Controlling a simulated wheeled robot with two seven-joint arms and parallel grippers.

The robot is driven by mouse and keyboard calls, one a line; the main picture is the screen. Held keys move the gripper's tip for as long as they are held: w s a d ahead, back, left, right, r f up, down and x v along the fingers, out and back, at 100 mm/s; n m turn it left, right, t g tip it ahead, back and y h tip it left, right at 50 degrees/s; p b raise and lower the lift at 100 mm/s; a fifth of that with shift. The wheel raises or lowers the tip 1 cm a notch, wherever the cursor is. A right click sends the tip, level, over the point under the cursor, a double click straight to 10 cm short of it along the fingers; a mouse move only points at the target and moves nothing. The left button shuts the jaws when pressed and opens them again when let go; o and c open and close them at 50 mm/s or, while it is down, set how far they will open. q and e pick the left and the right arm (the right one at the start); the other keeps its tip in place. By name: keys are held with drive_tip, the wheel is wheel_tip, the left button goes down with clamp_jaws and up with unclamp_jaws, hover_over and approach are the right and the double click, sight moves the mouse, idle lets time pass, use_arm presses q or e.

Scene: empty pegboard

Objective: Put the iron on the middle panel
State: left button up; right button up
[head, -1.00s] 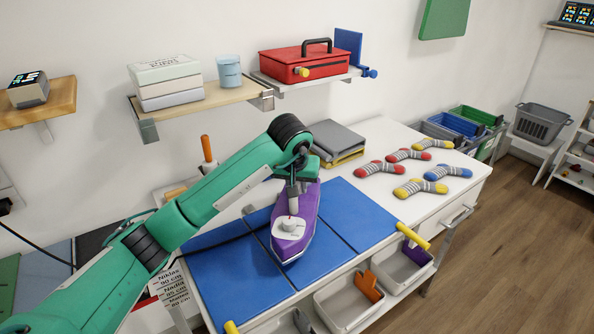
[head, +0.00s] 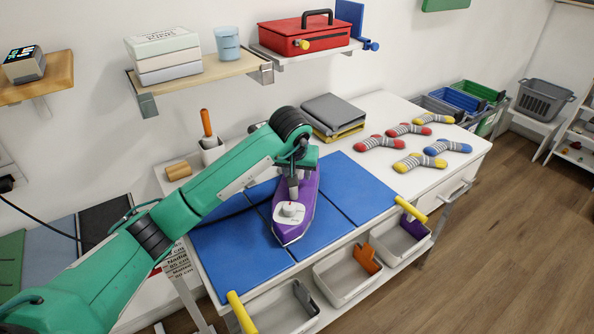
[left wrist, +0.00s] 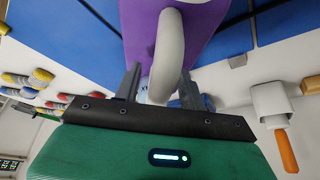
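The purple iron (head: 304,206) with a white-grey top end lies over the middle blue panel (head: 325,229) of the worktop. In the left wrist view its purple body (left wrist: 205,22) and curved grey handle (left wrist: 169,55) show close up. My left gripper (head: 293,187) is over the iron. In the left wrist view its two fingers (left wrist: 160,82) stand apart on either side of the handle, with a gap showing on the handle's left. The iron's underside is hidden, so I cannot tell whether it rests fully flat. My right gripper is not in view.
Striped socks (head: 420,162) lie on the white table to the right. Folded cloths (head: 333,113) lie behind the panels. An orange-handled tool stands in a white holder (head: 213,152). Shelves (head: 205,98) hang above. Open bins (head: 347,280) sit below the front edge.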

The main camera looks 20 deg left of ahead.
use_arm(q)
drive_tip(key=shift+r, duration=0.15)
drive_tip(key=shift+s+r, duration=0.15)
drive_tip(key=shift+r, duration=0.15)
drive_tip(key=b+v, duration=0.1)
drive_tip(key=v, duration=0.6)
drive_tip(key=b+v, duration=0.1)
drive_tip(key=v, duration=0.3)
drive_tip(key=shift+s+r, duration=0.1)
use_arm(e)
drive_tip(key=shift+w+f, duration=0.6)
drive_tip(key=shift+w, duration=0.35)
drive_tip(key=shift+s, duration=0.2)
